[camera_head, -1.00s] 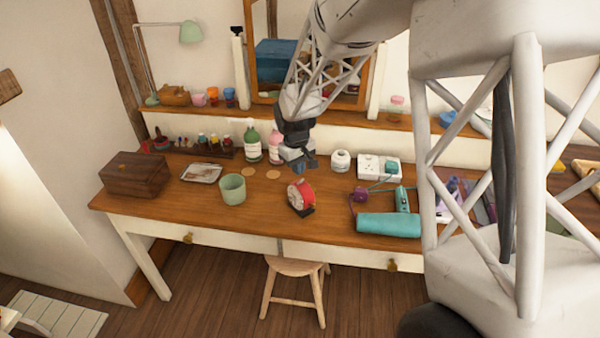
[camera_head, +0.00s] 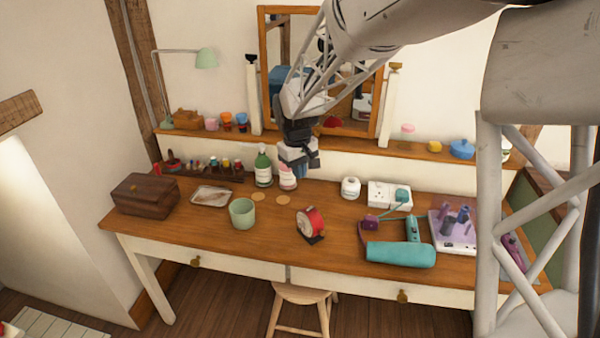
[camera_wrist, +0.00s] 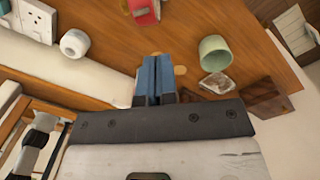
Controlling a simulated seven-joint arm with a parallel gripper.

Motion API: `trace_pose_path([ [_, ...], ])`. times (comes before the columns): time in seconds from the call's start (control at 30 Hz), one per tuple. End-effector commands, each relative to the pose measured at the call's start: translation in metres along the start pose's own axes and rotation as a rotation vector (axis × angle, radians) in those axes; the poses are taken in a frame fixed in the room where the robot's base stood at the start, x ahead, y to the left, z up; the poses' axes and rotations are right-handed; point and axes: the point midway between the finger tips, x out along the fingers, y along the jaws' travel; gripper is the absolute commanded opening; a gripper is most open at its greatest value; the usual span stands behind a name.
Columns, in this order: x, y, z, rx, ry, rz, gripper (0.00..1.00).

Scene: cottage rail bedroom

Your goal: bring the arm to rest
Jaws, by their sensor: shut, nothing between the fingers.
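My gripper (camera_head: 301,168) hangs above the back part of the wooden table (camera_head: 190,235), in front of the mirror (camera_head: 350,110). In the head view it partly covers the pink bottle (camera_head: 287,178) beside the green bottle (camera_head: 263,168). In the wrist view the blue fingers (camera_wrist: 155,78) are together with nothing between them. They point down towards the table top from above.
A wooden box (camera_head: 146,195) is at left, a white socket block (camera_head: 389,195) at right. A shelf (camera_head: 390,149) runs behind. Bare wood lies between the items.

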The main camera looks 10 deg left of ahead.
Motion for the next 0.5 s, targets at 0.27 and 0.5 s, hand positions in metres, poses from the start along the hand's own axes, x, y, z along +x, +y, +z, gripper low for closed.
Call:
trace_pose_path([
  [0.27,-0.001,0.001,0.002,0.004,0.001,0.000,0.00],
  [0.5,-0.016,0.011,0.026,0.042,0.011,0.002,0.00],
])
